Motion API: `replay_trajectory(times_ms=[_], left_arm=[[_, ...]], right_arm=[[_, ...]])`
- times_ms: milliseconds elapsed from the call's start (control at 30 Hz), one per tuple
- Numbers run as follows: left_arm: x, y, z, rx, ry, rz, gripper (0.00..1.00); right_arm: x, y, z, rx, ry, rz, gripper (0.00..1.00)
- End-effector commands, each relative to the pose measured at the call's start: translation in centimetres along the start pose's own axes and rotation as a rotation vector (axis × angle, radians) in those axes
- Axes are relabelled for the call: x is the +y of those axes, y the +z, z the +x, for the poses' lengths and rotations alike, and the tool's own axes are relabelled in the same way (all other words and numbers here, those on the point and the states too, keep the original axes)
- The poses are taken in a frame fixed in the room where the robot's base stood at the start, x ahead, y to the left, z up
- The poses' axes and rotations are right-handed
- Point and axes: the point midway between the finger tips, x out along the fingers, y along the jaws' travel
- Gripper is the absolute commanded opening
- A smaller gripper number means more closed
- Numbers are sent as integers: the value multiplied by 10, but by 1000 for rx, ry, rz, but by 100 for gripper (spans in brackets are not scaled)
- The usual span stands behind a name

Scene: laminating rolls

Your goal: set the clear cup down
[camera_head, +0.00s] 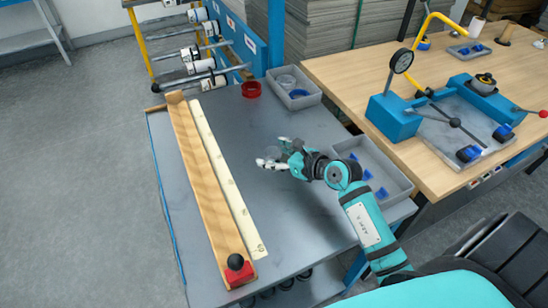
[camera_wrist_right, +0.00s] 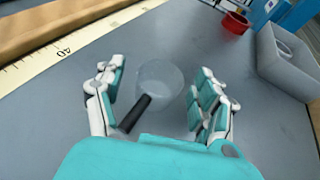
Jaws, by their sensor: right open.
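The clear cup (camera_wrist_right: 160,78) is see-through and sits between the spread fingers of my right gripper (camera_wrist_right: 158,95) in the right wrist view. The fingers stand apart from it on both sides, so the gripper is open. In the head view the right gripper (camera_head: 272,152) is over the middle of the grey table (camera_head: 290,215), and the cup shows only faintly between its fingertips. The cup appears to be at the tabletop, but I cannot tell for certain whether its base touches. A dark rod (camera_wrist_right: 135,113) lies in front of the cup's lower edge. My left gripper is out of view.
A wooden strip (camera_head: 205,180) and a pale ruler (camera_head: 225,180) run along the table's left side. A red cup (camera_head: 251,89) and a grey bin (camera_head: 308,100) stand at the back. Another grey bin (camera_head: 398,180) with blue parts lies right. The front middle is clear.

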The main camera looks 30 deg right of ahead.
Motion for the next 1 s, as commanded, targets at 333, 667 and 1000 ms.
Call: replay_trajectory(times_ms=[333,667,1000], left_arm=[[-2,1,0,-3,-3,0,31],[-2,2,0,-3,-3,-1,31],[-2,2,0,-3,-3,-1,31]], right_arm=[[0,0,7,1,0,-1,67],[0,0,7,1,0,-1,24],[0,0,7,1,0,-1,5]])
